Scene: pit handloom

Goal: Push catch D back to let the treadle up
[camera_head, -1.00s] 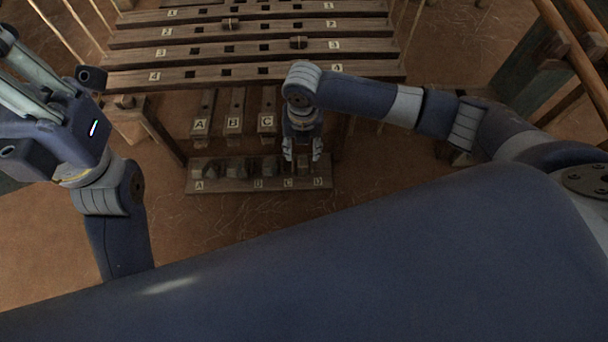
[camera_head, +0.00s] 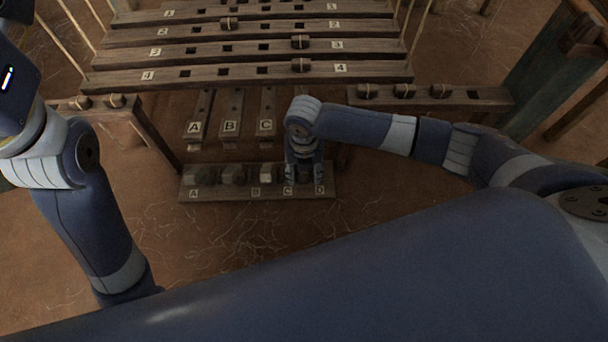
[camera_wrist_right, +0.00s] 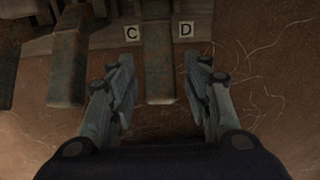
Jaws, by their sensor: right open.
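The catch board (camera_head: 235,198) lies on the earth floor in front of the treadles, with dark blocks along it and letter tags A to D. My right gripper (camera_head: 305,178) points down over its right end, by tag D (camera_head: 319,189). In the right wrist view my open fingers (camera_wrist_right: 158,75) stand either side of one block, apparently catch D (camera_wrist_right: 158,55), with tags C (camera_wrist_right: 132,33) and D (camera_wrist_right: 186,29) beside it. I cannot tell whether the fingers touch it. Treadles A, B and C (camera_head: 266,115) show; the fourth is hidden behind my right arm. My left gripper is out of frame.
Slotted, numbered bars (camera_head: 210,73) with pegs stand behind the treadles. A side rail (camera_head: 480,98) with pegs is at the right, and wooden posts rise beyond it. A neighbouring block (camera_wrist_right: 68,60) is close to my left finger in the wrist view. Floor before the board is clear.

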